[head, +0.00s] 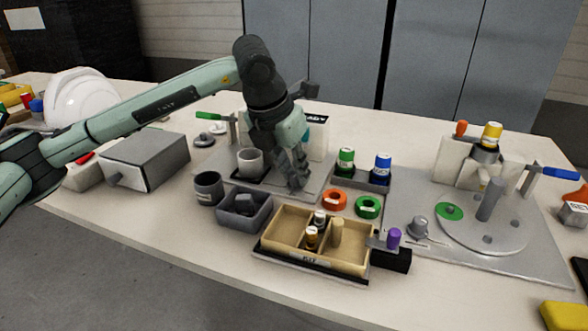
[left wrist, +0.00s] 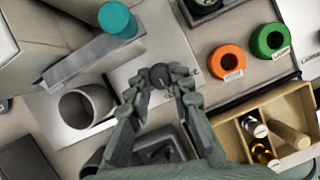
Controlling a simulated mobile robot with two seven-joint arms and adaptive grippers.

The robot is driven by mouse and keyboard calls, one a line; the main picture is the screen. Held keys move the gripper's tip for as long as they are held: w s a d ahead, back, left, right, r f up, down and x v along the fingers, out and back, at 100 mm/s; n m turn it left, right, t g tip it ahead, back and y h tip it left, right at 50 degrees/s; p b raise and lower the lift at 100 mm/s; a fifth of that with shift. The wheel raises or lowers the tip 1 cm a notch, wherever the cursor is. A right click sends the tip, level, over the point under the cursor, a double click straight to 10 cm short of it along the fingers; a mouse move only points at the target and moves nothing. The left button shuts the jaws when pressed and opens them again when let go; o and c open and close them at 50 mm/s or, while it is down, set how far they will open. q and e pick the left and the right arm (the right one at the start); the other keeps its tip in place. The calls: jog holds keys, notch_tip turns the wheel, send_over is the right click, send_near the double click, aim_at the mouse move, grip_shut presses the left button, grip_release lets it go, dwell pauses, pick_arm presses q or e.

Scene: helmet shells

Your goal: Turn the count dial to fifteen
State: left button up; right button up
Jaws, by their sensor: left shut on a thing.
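My left gripper (head: 298,186) reaches down over the pale plate (head: 262,187) at the left-middle of the table. In the left wrist view my left gripper (left wrist: 160,82) is shut on a small dark round knob (left wrist: 160,74), which looks like the count dial. The fingers touch it from both sides and hide part of it. In the head view the fingers hide the knob. I cannot read any number or pointer mark. My right gripper is in neither view.
A grey cup (head: 250,161) stands left of the gripper, with a dark cup (head: 208,187) and a grey bin (head: 244,208) nearby. An orange ring (head: 334,199) and a green ring (head: 368,206) lie to the right. A divided wooden tray (head: 284,225) is in front.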

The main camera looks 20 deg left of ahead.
pick_arm(q)
grip_shut()
jog(key=shift+f+m+b, duration=0.1)
jog(key=shift+m+b, duration=0.2)
jog(key=m+h+b, duration=0.1)
jog(key=m, duration=0.1)
jog(key=m+b, duration=0.1)
jog(key=m, duration=0.1)
jog(key=shift+w+a+g+h+b, duration=0.1)
jog(key=shift+g+h+b, duration=0.2)
jog(key=shift+g+h, duration=0.1)
jog(key=shift+m, duration=0.6)
jog(key=shift+m+g+h, duration=0.4)
jog(key=shift+m, duration=0.5)
jog(key=shift+w+m+g, duration=0.1)
jog(key=shift+m+g, duration=0.2)
jog(key=shift+m, duration=0.5)
jog(key=shift+a+m+g+h, duration=0.1)
jog(key=shift+m+g+h, duration=0.25)
jog(key=shift+m, duration=0.95)
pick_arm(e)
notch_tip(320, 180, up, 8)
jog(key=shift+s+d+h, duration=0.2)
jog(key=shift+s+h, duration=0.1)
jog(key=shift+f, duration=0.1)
pick_arm(q)
jog(key=o, duration=0.9)
grip_release()
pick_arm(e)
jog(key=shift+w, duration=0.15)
